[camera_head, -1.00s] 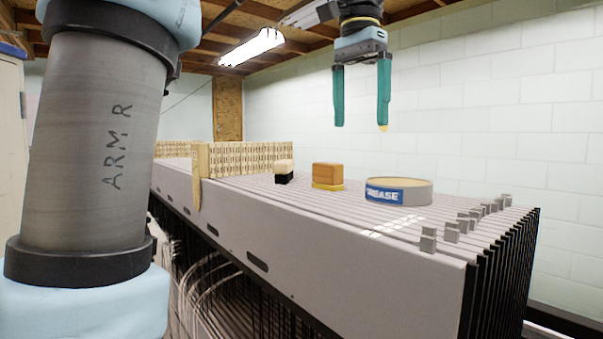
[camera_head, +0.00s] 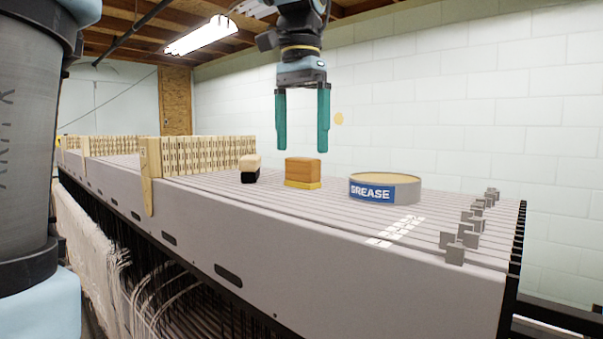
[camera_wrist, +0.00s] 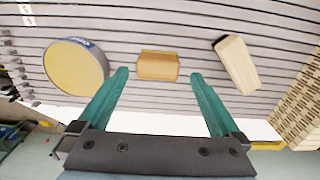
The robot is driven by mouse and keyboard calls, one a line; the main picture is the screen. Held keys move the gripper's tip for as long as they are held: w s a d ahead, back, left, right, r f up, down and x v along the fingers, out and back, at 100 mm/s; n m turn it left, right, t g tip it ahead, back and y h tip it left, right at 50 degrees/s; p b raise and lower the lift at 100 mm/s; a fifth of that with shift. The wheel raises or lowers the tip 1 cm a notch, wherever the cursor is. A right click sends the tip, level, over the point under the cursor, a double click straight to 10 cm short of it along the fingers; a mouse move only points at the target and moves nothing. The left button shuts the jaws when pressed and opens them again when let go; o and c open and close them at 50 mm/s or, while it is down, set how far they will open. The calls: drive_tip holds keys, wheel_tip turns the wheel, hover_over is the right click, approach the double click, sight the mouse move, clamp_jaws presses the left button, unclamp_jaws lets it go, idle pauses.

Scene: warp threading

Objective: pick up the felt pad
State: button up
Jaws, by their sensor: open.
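The felt pad (camera_head: 303,172) looks to be the small brown block with a yellow layer underneath. It sits upright on the slatted grey top of the loom frame. It also shows in the wrist view (camera_wrist: 158,66), lying crosswise between the finger lines. My gripper (camera_head: 302,151) points down with its teal fingers open and empty. In the head view its tips appear just above the pad; the exact gap is hard to tell. In the wrist view the gripper (camera_wrist: 160,75) has a finger on either side of the pad, apart from it.
A round grease tin (camera_head: 385,187) stands right of the pad. A pale wooden block with a black underside (camera_head: 250,168) stands to its left. Wooden comb-like racks (camera_head: 205,155) are farther left. Small grey metal pieces (camera_head: 462,243) line the right end. Bare slats lie between these things.

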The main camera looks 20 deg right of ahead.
drive_tip(key=shift+s+d+f+p, duration=0.1)
drive_tip(key=shift+f+p, duration=0.5)
drive_tip(key=shift+f, duration=2.05)
drive_tip(key=c, duration=1.5)
drive_tip(key=shift+o, duration=0.2)
drive_tip(key=shift+r, duration=0.15)
wheel_tip(320, 180, up, 17)
wheel_tip(320, 180, up, 9)
drive_tip(key=p, duration=0.8)
hover_over(303, 158)
drive_tip(key=shift+r+p, duration=0.9)
drive_tip(key=shift+p, duration=0.05)
